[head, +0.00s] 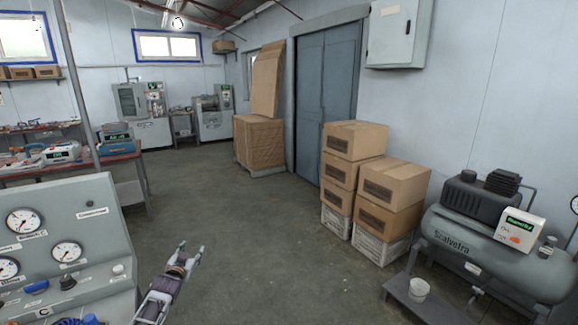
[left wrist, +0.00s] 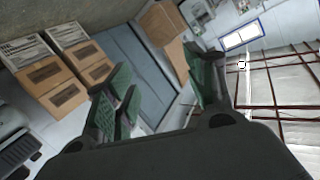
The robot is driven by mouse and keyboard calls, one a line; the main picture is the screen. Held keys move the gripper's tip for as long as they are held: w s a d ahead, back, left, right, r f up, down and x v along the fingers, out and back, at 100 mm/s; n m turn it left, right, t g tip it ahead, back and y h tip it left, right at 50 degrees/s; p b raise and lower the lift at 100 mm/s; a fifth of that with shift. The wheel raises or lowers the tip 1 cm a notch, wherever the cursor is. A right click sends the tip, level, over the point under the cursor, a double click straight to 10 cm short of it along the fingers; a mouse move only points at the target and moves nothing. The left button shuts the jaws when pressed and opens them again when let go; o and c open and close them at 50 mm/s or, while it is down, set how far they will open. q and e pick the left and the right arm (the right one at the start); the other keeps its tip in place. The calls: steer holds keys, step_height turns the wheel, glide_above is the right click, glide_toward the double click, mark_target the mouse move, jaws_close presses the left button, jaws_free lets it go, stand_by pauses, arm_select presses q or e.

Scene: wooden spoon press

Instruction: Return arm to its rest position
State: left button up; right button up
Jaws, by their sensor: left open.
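My left gripper (head: 191,250) shows in the lower middle of the head view, just right of the grey gauge panel (head: 75,240). It points up and away over the bare floor, apart from the panel. In the left wrist view its green-padded fingers (left wrist: 160,88) are spread wide, with nothing between them. Beyond them the room appears tilted, with boxes, doors and ceiling. My right gripper is in neither view.
A grey compressor (head: 495,250) stands at the right, with a white cup (head: 419,289) on its base. Stacked cardboard boxes (head: 394,184) stand before blue-grey doors (head: 325,95). A workbench (head: 120,155) is at the left. The middle floor is clear.

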arm_select(q)
steer(key=s+d+f+g, duration=0.1)
steer(key=s+f+g, duration=0.1)
steer(key=s+f, duration=0.9)
steer(key=s+d+f+g, duration=0.1)
steer(key=s+f+g, duration=0.2)
steer(key=s+f, duration=0.8)
steer(key=s+d+f+g, duration=0.2)
steer(key=s+f, duration=0.3)
steer(key=f, duration=1.2)
steer(key=s+d+f+g, duration=0.1)
steer(key=s+f, duration=0.5)
steer(key=s, duration=0.9)
steer(key=s+d+f+g, duration=0.2)
steer(key=s+f+g, duration=0.2)
steer(key=s, duration=1.1)
steer(key=s+d+f+g, duration=0.1)
steer(key=s+f+g, duration=0.1)
steer(key=s+f, duration=0.7)
steer(key=shift+s+d+h, duration=0.3)
steer(key=shift+s+d, duration=0.05)
steer(key=shift+s, duration=2.75)
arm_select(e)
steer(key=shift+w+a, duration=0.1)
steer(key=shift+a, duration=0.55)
